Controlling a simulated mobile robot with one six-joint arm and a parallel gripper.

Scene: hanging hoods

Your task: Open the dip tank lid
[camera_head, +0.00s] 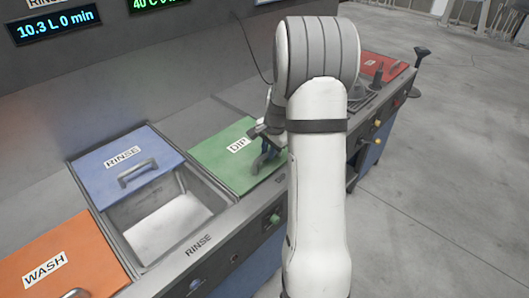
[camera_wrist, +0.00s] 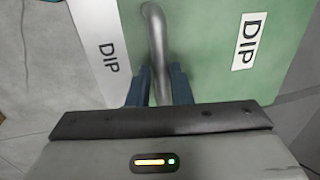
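The green dip tank lid (camera_head: 222,157) lies flat and closed over its tank, with a white DIP label. It also fills the upper right of the wrist view (camera_wrist: 210,70). Its grey metal bar handle (camera_wrist: 158,45) runs down between the two blue fingers of my gripper (camera_wrist: 161,78). The fingers lie close against both sides of the bar and appear shut on it. In the head view, my gripper (camera_head: 264,157) is at the lid's right side, and my arm hides part of the lid and most of the handle.
Left of the dip tank is an open rinse basin (camera_head: 165,222) with its blue lid (camera_head: 122,165) slid back. An orange wash lid (camera_head: 65,262) is at lower left. A red lid (camera_head: 385,67) is at the far right. Open floor (camera_head: 450,190) lies on the right.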

